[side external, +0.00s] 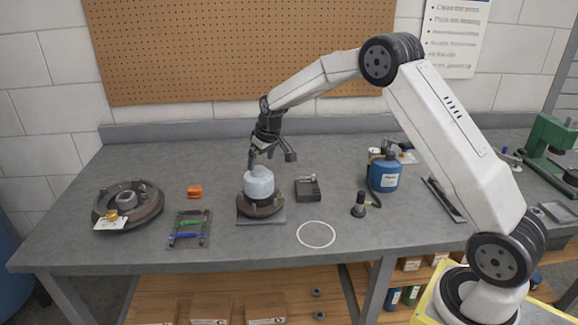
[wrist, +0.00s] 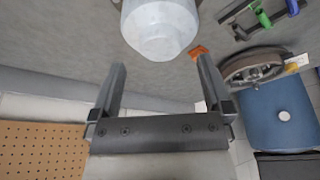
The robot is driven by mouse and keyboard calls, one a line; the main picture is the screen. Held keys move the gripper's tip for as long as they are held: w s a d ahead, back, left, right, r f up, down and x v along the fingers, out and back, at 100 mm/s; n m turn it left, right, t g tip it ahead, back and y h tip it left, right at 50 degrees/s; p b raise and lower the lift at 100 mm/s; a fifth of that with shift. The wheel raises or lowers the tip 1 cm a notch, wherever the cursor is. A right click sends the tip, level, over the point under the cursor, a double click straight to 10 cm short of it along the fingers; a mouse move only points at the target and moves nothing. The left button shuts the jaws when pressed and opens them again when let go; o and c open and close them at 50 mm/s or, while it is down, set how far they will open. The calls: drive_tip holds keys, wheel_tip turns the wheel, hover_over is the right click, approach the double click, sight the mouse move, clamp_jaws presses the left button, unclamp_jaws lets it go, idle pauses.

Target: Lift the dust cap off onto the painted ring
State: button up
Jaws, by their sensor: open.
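The dust cap (side external: 258,182) is a pale grey-white rounded cap on top of a dark hub (side external: 262,207) that stands on a flat grey plate. The cap also shows at the top of the wrist view (wrist: 158,30), beyond the fingertips. My gripper (side external: 271,160) is open just above the cap, with nothing between its fingers. In the wrist view the two fingers (wrist: 163,75) are wide apart, and the cap looks clear of them. The painted ring (side external: 316,234) is a thin white circle on the bench, right of the hub and nearer the front edge. It is empty.
A dark drum (side external: 150,207) lies at left, near an orange block (side external: 194,191) and a tray of tools (side external: 188,228). A dark box (side external: 308,188) stands right of the hub. A small black fitting (side external: 358,206) and a blue canister (side external: 385,172) stand further right.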

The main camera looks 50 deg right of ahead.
sight(259, 169)
drive_tip(key=shift+x, duration=1.8)
drive_tip(key=shift+c, duration=0.2)
drive_tip(key=c, duration=1.2)
drive_tip(key=shift+c, duration=0.2)
drive_tip(key=shift+r, duration=0.2)
drive_tip(key=shift+r, duration=0.6)
drive_tip(key=s+a+r, duration=0.2)
drive_tip(key=s+r, duration=0.9)
drive_tip(key=s, duration=0.3)
drive_tip(key=shift+r, duration=0.2)
